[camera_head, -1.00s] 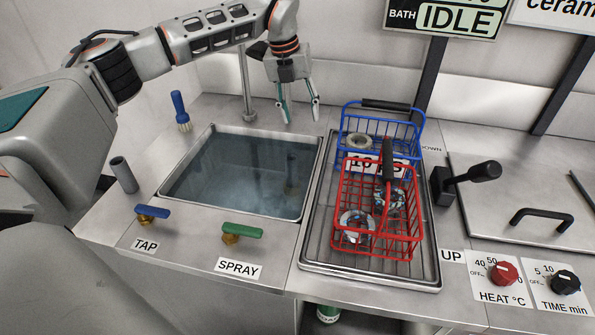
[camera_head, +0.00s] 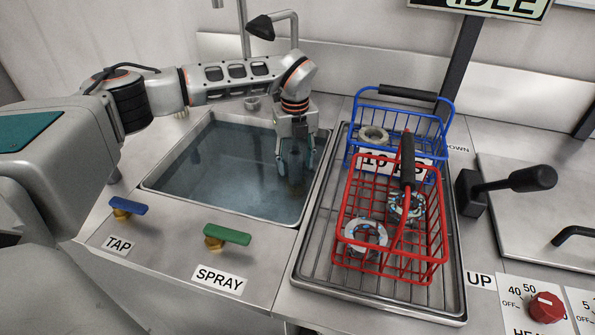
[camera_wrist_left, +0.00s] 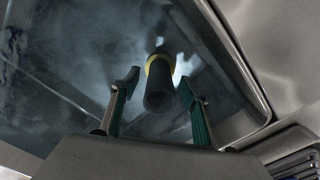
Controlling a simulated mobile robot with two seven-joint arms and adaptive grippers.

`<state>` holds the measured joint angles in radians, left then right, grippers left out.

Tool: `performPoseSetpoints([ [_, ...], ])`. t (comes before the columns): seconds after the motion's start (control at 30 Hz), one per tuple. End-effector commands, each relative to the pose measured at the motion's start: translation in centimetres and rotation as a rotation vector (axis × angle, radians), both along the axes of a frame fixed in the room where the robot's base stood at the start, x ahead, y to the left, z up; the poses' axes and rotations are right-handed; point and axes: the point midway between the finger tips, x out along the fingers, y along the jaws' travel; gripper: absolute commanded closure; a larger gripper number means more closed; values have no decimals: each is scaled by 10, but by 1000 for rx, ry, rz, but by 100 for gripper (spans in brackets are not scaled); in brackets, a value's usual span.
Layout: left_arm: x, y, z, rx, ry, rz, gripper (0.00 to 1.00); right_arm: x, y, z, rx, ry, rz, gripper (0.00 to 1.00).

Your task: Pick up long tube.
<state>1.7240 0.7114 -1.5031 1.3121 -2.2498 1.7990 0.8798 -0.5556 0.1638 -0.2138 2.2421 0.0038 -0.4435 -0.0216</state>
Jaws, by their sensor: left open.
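A dark tube with a yellow band (camera_wrist_left: 160,98) stands in the water-filled sink, with its open end toward the wrist camera. In the head view the tube (camera_head: 296,186) is partly hidden by my left gripper (camera_head: 296,165), near the sink's right side. The left gripper also shows in the left wrist view (camera_wrist_left: 157,82); its fingers are open, one on each side of the tube, with gaps visible. I cannot tell how deep the fingertips reach along it. My right gripper is not in view.
The sink (camera_head: 165,187) has a rim close to my gripper. To its right, a red basket (camera_head: 385,245) and a blue basket (camera_head: 440,120) stand on a rack tray (camera_head: 310,262). A spout (camera_head: 262,28) rises behind my arm. Blue (camera_head: 128,206) and green (camera_head: 228,235) handles sit in front.

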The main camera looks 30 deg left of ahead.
Motion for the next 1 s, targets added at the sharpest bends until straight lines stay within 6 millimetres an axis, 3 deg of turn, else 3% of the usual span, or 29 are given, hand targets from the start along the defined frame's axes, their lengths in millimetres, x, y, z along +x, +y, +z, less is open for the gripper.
performPoseSetpoints([
  [0.03,-2,1,-17,1,11,0,55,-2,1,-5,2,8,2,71],
  [0.1,-2,1,-23,1,9,0,55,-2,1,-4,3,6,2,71],
  [0.37,0,1,-19,1,1,0,57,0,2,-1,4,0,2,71],
  [0.5,-1,1,-20,1,1,0,94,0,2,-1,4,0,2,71],
  [0.53,-1,1,-20,1,1,0,98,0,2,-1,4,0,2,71],
  [0.83,-1,0,-19,1,1,0,98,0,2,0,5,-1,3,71],
  [1.0,1,0,4,0,-6,0,98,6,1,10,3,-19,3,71],
])
